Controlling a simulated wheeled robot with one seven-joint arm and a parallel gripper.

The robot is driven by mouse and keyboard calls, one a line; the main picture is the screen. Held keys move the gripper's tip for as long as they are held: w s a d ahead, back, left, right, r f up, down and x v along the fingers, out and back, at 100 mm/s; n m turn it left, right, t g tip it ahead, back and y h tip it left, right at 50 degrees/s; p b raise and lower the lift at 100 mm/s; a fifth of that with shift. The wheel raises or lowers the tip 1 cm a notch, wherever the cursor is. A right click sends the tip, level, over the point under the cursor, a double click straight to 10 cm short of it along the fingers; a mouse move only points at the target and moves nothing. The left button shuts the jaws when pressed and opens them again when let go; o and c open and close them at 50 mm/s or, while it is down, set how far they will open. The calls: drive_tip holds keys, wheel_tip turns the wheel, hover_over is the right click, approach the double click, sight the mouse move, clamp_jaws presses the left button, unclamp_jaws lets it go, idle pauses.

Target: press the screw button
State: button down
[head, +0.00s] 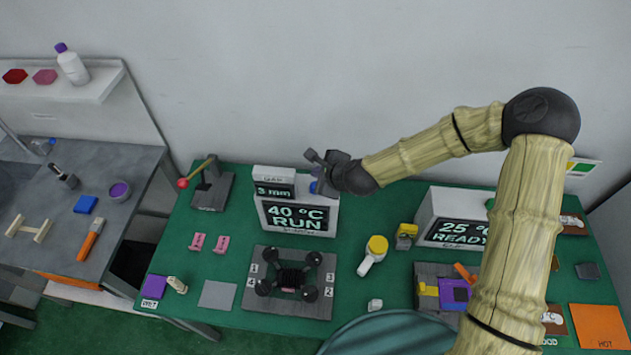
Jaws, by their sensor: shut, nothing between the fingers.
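My gripper (320,163) is shut and empty, in the head view above the top of a white box-shaped device (326,223) whose screen reads "40 °C RUN". A small blue part (314,187) shows just below my fingers at the top of this device; my gripper partly hides it, and I cannot tell whether they touch. A smaller display box reading "3 mm" (274,190) stands at the device's upper left. No label in view clearly reads "screw", so I cannot tell for certain which part is the screw button.
A lever with a red ball (184,183) stands left of the device. A grey plate with black knobs (290,283) lies in front. A second white device reading "25 °C READY" (455,222) stands right. A yellow-headed tool (374,254) lies between; the green table has bare patches.

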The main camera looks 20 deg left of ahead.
drive_tip(key=shift+r+p, duration=0.75)
drive_tip(key=shift+r, duration=0.55)
drive_tip(key=shift+f, duration=0.1)
drive_tip(key=d+n+g+h+b, duration=0.1)
drive_tip(key=d+n+h+b, duration=0.25)
drive_tip(key=d+n, duration=1.1)
drive_tip(key=s+d+r+h, duration=0.1)
drive_tip(key=s+d+r, duration=0.1)
drive_tip(key=d, duration=0.5)
drive_tip(key=s+d+r+h+b, duration=0.1)
drive_tip(key=s+d+r+h, duration=0.1)
drive_tip(key=s+d, duration=0.3)
drive_tip(key=s+d+r+g+h+b, duration=0.1)
drive_tip(key=s+d+r, duration=0.1)
drive_tip(key=d, duration=0.9)
drive_tip(key=shift+s+r+n, duration=0.15)
drive_tip(key=shift+s+n, duration=0.2)
drive_tip(key=shift+s, duration=0.55)
drive_tip(key=shift+w, duration=0.1)
